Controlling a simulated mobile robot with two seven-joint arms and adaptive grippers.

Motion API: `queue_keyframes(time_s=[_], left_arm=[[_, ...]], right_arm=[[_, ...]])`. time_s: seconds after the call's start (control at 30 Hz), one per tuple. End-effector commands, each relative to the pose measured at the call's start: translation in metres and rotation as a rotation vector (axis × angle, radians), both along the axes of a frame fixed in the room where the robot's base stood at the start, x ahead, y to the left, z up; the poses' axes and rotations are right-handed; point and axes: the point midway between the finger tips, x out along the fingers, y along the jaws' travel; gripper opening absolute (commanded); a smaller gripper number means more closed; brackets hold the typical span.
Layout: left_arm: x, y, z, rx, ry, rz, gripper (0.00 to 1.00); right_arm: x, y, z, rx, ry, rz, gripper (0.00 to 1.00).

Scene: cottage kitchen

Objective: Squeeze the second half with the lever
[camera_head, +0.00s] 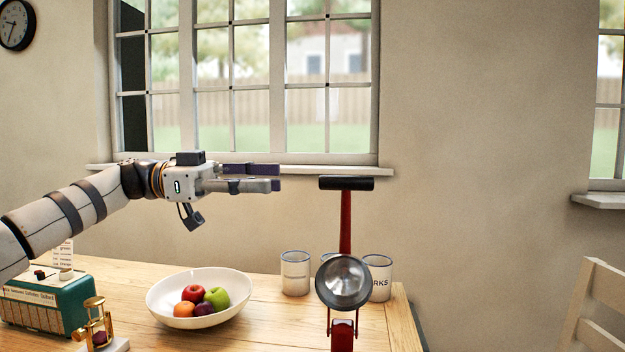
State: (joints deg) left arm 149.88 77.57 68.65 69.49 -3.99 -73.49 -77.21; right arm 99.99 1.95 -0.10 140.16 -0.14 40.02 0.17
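A red lever juicer (346,220) stands at the right part of the table, with its lever upright and a black crossbar handle (346,184) on top. Its round metal press part (343,282) faces me, lower on the red frame. My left gripper (278,178) reaches in from the left at about handle height. Its fingers point right, apart and empty, a short way left of the handle and not touching it. No fruit half shows in the juicer; its lower part is cut off by the picture's edge. My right gripper is out of view.
A white bowl (158,305) of fruit stands left of the juicer on the wooden table (262,325). Enamel mugs (295,273) stand behind the juicer. A green box (60,305) and a brass hourglass-like item (96,325) are at left. A chair (595,300) is at right.

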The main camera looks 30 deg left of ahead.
Motion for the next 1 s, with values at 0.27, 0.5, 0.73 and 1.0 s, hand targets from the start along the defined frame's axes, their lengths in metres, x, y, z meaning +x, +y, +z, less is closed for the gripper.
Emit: queue_keyframes(time_s=[0.27, 0.5, 0.73, 1.0], left_arm=[[0.016, -0.036, 0.001, 0.003, -0.001, -0.006, 0.38], [0.042, -0.088, 0.002, 0.001, -0.002, -0.005, 0.38], [0.054, -0.108, 0.001, 0.001, -0.002, 0.0, 0.38], [0.054, -0.108, 0.001, 0.0, -0.001, 0.0, 0.29]], right_arm=[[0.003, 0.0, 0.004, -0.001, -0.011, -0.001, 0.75], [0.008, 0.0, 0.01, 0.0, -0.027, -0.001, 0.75], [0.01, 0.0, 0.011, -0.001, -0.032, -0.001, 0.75], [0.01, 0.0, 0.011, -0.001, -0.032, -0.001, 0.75]])
